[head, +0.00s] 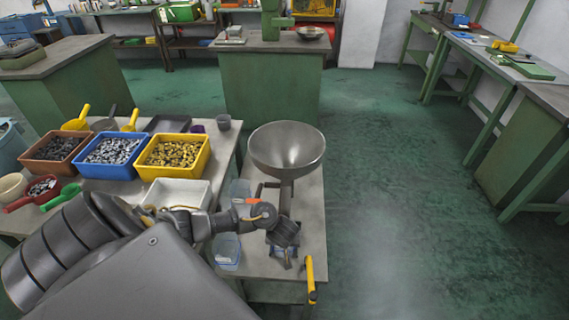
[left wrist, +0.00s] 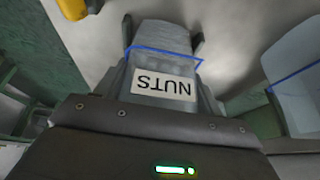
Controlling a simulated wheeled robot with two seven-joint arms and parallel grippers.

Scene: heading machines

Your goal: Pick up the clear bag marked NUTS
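The clear bag marked NUTS (left wrist: 163,84) shows in the left wrist view, with a blue line across it and a white label that appears upside down. My left gripper (left wrist: 162,36) has one finger at each side of the bag's far part; the fingers look apart, with thin gaps beside the bag. In the head view my left gripper (head: 285,250) is low over the right-hand end of the bench and hides most of the bag beneath it. Where the fingers meet the bag is partly hidden. My right gripper is not in view.
Another clear bag (head: 228,251) lies left of my gripper. A metal funnel (head: 287,150) stands just behind it, and a yellow handle (head: 311,280) is at the bench's right edge. Blue (head: 112,174) and yellow (head: 172,177) bins of parts stand left. The floor right is clear.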

